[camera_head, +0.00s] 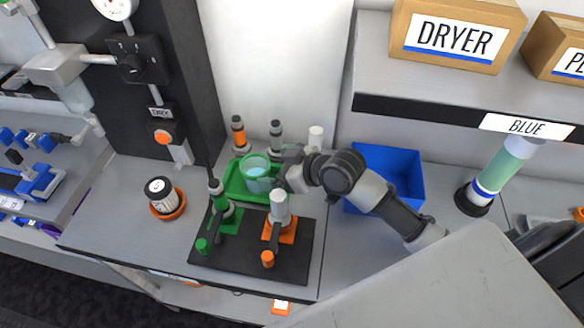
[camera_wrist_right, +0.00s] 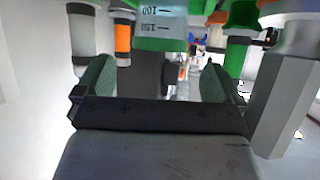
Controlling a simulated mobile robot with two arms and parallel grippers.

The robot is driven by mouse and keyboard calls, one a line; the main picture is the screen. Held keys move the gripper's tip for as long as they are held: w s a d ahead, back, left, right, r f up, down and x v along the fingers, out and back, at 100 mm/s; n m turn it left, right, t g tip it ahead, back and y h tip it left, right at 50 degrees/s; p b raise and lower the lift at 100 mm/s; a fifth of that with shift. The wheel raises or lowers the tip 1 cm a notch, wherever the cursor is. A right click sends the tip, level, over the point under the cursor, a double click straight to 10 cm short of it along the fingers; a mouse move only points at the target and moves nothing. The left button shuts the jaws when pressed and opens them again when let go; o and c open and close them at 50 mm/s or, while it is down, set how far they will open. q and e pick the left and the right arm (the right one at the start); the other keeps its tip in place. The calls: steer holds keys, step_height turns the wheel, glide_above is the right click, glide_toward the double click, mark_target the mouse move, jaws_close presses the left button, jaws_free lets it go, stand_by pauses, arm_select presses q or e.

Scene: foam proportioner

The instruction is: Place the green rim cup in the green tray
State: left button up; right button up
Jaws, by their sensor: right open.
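The clear cup with a green rim (camera_head: 257,172) stands upright within the outline of the green tray (camera_head: 236,190) in the head view. Its graduated wall (camera_wrist_right: 162,20) shows at the top of the right wrist view, ahead of the fingers. My right gripper (camera_head: 285,167) comes in from the right, beside the cup. Its two green-padded fingers (camera_wrist_right: 158,80) are apart with nothing gripped between them. The cup's base is partly hidden by its wall and the tray's contact is hard to see. My left gripper is not in view.
A black board (camera_head: 205,262) with green and orange fixtures lies in front of the tray. Capped bottles (camera_head: 239,133) stand behind it. A blue bin (camera_head: 402,170) is to the right.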

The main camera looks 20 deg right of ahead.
steer(key=shift+v, duration=2.4)
steer(key=shift+a+r, duration=0.1)
